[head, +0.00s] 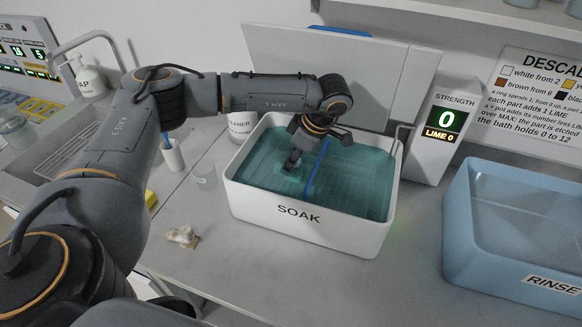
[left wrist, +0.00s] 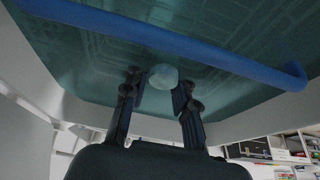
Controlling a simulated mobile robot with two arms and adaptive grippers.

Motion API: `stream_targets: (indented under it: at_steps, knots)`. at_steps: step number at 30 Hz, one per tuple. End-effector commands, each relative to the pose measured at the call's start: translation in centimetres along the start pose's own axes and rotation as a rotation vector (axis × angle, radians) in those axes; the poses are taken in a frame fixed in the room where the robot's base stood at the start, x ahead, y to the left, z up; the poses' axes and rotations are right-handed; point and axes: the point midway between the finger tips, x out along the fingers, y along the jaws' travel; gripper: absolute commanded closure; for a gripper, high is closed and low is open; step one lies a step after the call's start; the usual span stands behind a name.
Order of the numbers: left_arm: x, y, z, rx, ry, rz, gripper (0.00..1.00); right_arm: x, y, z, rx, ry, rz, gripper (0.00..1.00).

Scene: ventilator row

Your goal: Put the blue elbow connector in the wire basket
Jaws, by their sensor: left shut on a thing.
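My left gripper (head: 291,166) reaches down into the left part of the white SOAK bath (head: 310,225), at the teal liquid. It is shut on a small pale, rounded piece, which shows between the fingertips in the left wrist view (left wrist: 163,77). I cannot tell from its visible end whether this is the blue elbow connector. Faint grid lines of the wire basket (head: 350,185) show under the liquid. A blue bar (head: 317,170), seemingly its handle, crosses the bath just right of the gripper. My right gripper is not in view.
A cream-coloured lumpy piece (head: 182,236) lies on the counter left of the bath, and a clear cup (head: 205,176) stands behind it. The blue RINSE tub (head: 515,235) is at the right. The strength display (head: 440,125) reads 0, LIME 0.

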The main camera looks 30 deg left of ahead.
Motion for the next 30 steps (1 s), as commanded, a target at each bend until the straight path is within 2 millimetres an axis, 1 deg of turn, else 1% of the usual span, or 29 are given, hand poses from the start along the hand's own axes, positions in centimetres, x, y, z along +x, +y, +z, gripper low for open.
stream_targets:
  at_steps: [4,9,19,20,21,23,30]
  knots:
    - [1.1,-0.1,0.4,0.0,0.0,-0.002,0.98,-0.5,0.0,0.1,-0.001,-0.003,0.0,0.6]
    - [3.1,-0.1,1.3,0.0,0.0,-0.001,0.98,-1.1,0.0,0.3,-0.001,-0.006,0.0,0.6]
    - [3.7,0.0,1.6,-0.001,-0.001,0.0,0.98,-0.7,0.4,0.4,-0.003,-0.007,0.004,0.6]
    - [3.7,0.0,1.6,-0.001,-0.001,0.0,0.71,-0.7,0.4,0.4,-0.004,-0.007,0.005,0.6]
    - [3.6,0.0,1.5,-0.001,-0.001,0.0,0.62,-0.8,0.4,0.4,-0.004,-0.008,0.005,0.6]
    - [3.6,0.0,1.5,-0.001,-0.001,0.0,0.5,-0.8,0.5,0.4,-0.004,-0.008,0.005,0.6]
    - [3.5,0.0,1.5,-0.001,-0.001,0.0,0.5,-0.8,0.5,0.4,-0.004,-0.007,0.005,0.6]
